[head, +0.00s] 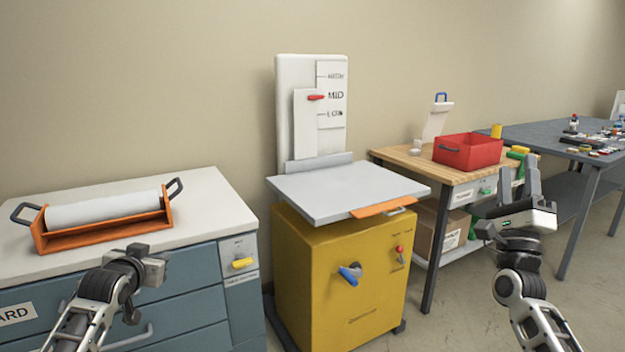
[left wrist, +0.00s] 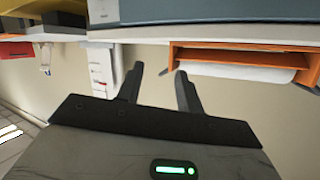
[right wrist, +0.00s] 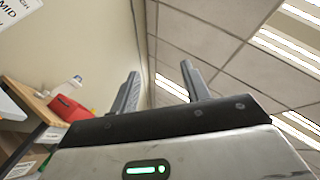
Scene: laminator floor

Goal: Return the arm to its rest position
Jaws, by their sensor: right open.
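My right gripper (head: 519,180) is raised in front of the wooden table, fingers pointing up. The right wrist view shows its two fingers (right wrist: 160,82) spread with nothing between them. My left gripper (head: 148,264) is in front of the left cabinet, low beside its top edge. In the head view its fingers are hard to make out. In the left wrist view its fingers (left wrist: 160,75) are apart and empty. Neither gripper touches an object that I can see.
A blue drawer cabinet (head: 185,286) carries an orange cradle (head: 105,236) with a white roll (head: 103,209). A yellow machine (head: 330,285) with a grey plate (head: 345,188) stands in the middle. A red bin (head: 468,152) sits on the wooden table (head: 405,160). A grey table (head: 545,134) is at right.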

